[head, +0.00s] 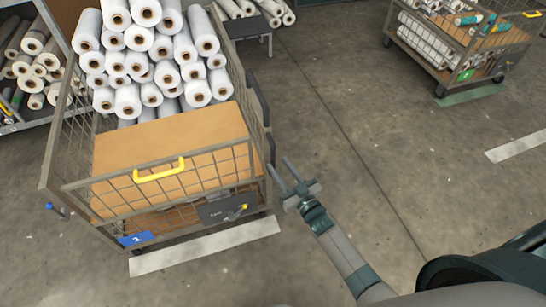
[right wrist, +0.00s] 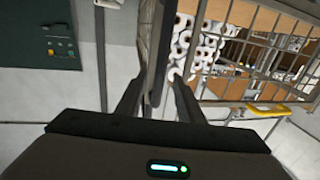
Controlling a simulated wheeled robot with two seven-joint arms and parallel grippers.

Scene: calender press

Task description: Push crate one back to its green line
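A wire-sided crate (head: 150,195) with a blue label (head: 136,239), which seems to read 2, stands at the left in the head view, piled with white rolls behind a brown board. Its front is just behind a pale floor line (head: 205,246). A second crate (head: 455,55) with a green label stands far right, by a green floor line (head: 470,94). Which is crate one I cannot read surely. My right gripper (head: 277,163) is open beside the near crate's right front corner. In the right wrist view its fingers (right wrist: 156,88) are apart, with a dark upright bar between them; contact is unclear. My left gripper is not in view.
A yellow handle (head: 159,170) crosses the near crate's front. A shelf of rolls (head: 30,65) stands at the far left, and more rolls lie on a low stand (head: 250,27) behind. The floor (head: 370,140) between the crates is clear. Another pale line (head: 517,146) lies right.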

